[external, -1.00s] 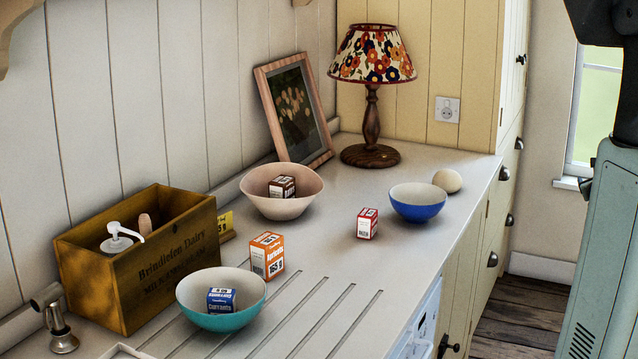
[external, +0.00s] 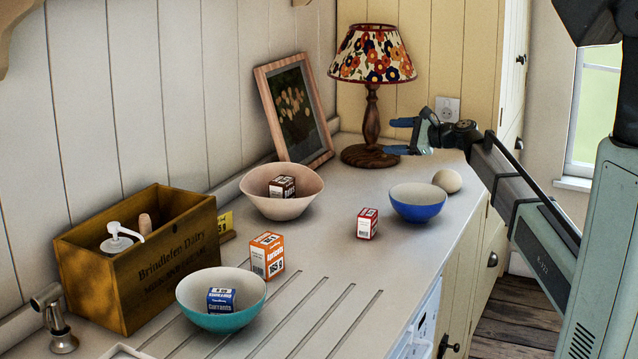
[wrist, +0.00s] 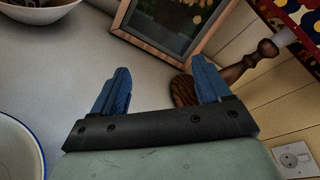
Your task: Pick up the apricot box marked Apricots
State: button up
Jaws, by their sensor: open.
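The apricot box does not show in the wrist view.
A teal bowl (external: 222,317) holds a blue box (external: 221,300). A pink bowl (external: 265,205) holds a brown box (external: 282,186). A red box (external: 367,224), blue bowl (external: 417,208), egg-like ball (external: 447,181), lamp (external: 371,110), picture frame (external: 265,90) and crate (external: 150,278) stand around.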

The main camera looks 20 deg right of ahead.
jog(key=s+a+n+g, duration=0.2)
jog(key=s+a+g, duration=0.1)
jog(key=a, duration=0.5)
jog(key=s+a+n+g, duration=0.2)
jog(key=s+a+g, duration=0.1)
jog(key=a, duration=0.6)
jog(key=s+a+n+g, duration=0.2)
jog(key=s+a, duration=0.3)
jog(key=a, duration=0.4)
jog(key=shift+a+g, duration=0.2)
jog(key=shift+g, duration=0.5)
jog(key=s+a+n+g+h, duration=0.2)
jog(key=s+a+g+h, duration=0.1)
jog(key=s+a, duration=0.5)
jog(key=g+h, duration=0.2)
jog(key=h, duration=0.2)
send_near(267, 238)
jog(key=shift+n, duration=0.4)
jog(key=x, duration=1.2)
jog(key=shift+s+f, duration=0.1)
jog(key=shift+f, duration=0.05)
jog(key=shift+c, duration=0.2)
jog(key=c, duration=1.1)
